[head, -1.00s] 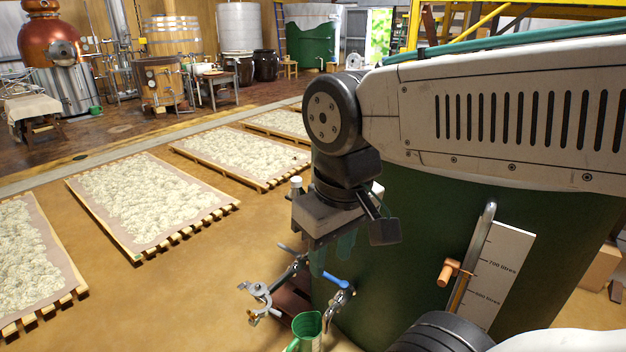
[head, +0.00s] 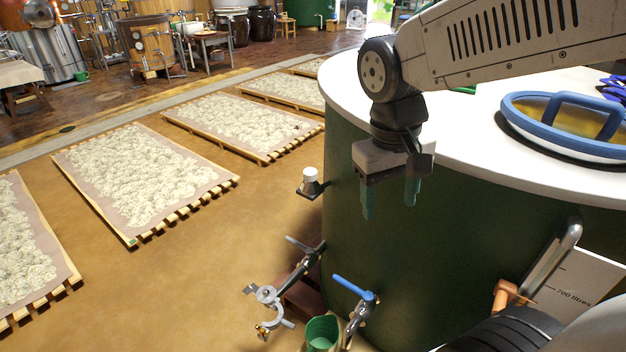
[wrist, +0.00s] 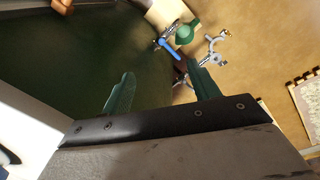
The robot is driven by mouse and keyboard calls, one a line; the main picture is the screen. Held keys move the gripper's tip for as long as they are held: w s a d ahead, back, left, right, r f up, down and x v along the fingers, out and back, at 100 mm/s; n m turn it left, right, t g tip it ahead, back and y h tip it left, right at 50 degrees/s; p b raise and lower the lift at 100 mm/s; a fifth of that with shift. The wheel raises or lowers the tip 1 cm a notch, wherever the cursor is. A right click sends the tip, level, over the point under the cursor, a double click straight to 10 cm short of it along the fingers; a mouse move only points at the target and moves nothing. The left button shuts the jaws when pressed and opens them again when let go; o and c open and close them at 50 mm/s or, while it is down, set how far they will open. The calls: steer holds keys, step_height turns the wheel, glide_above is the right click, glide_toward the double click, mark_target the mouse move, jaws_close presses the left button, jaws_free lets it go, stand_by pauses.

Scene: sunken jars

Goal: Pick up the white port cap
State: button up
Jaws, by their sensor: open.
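The white port cap (head: 310,173) is a small white cylinder. It sits upright on a dark, flared port that sticks out from the left side of the green tank (head: 400,250). My gripper (head: 390,205) is to the right of the cap in the head view, in front of the tank wall, with its green fingers pointing down. The fingers are apart and nothing is between them. In the wrist view the open fingers (wrist: 160,75) show against the dark tank and floor. I cannot make out the cap there.
Below are a blue-handled valve (head: 355,288), a metal clamp fitting (head: 268,296) and a green jug (head: 322,333). The white tank top (head: 470,125) carries a blue-rimmed hatch (head: 565,128). Slatted trays (head: 140,180) lie on the floor at left. The floor left of the cap is clear.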

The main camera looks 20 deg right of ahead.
steer(key=w+a+f+m+t+h, duration=0.15)
steer(key=w+f, duration=0.25)
steer(key=w, duration=0.7)
steer(key=w+a+f+m+h, duration=0.1)
steer(key=w+f+m, duration=0.25)
steer(key=w, duration=0.75)
steer(key=m+t, duration=0.2)
steer(key=m, duration=0.1)
glide_above(310, 171)
steer(key=s+a, duration=0.2)
steer(key=f, duration=0.2)
steer(key=shift+y, duration=0.35)
steer(key=x, duration=0.7)
steer(key=shift+w+d, duration=0.2)
steer(key=shift+d, duration=0.05)
steer(key=shift+r, duration=0.1)
steer(key=c, duration=1.2)
steer(key=shift+o, duration=0.2)
